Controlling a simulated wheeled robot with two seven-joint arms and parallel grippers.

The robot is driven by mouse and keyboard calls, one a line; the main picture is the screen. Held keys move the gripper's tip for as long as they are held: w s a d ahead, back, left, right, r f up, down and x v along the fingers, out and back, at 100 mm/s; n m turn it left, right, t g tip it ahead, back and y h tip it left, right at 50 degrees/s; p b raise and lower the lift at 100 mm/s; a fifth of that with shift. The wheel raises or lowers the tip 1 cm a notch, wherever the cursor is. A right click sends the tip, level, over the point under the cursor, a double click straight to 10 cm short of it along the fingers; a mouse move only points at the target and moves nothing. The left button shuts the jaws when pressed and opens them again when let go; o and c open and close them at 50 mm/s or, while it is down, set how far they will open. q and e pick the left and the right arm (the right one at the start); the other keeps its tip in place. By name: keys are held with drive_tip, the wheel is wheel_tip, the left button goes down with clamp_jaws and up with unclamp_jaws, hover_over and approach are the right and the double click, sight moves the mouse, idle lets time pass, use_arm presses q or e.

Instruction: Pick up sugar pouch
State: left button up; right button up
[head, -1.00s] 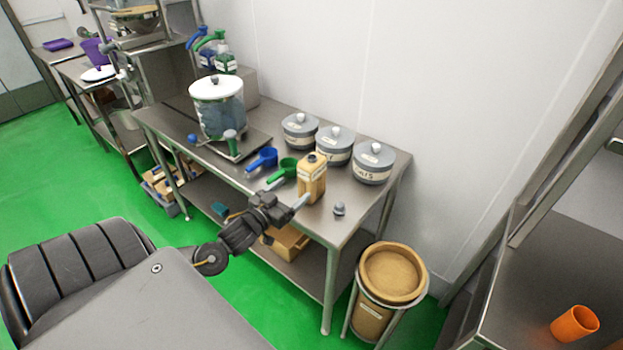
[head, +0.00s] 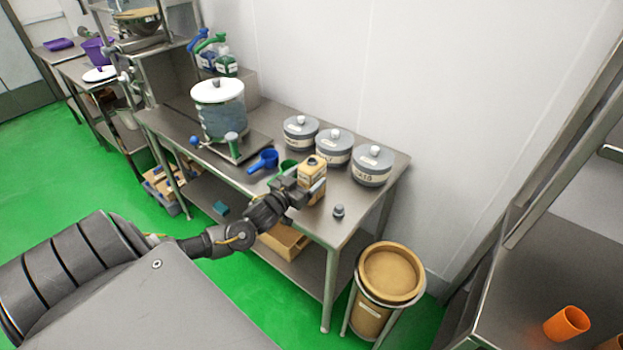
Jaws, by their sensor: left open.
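A tan pouch-like container with a dark cap and a pale label (head: 313,168) stands upright near the front edge of the steel table; it looks like the sugar pouch, but I cannot read its label. My left gripper (head: 304,188) is open at the pouch's lower part, with a finger showing at its right side. The gripper hides the pouch's lower front, and I cannot tell whether the fingers touch it. My right gripper is not in view.
A green scoop (head: 287,167) is close left of my gripper, with a blue scoop (head: 264,159) beyond. Lidded grey pots (head: 372,168) stand behind. A small grey cap (head: 338,211) lies to the right. A tan bin (head: 391,272) stands by the table's end.

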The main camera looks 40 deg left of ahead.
use_arm(q)
drive_tip(key=shift+w, duration=1.5)
drive_tip(key=shift+s, duration=0.1)
drive_tip(key=shift+c, duration=0.2)
drive_tip(key=c, duration=1.4)
drive_tip(key=shift+a+r, duration=0.1)
drive_tip(key=shift+c, duration=0.2)
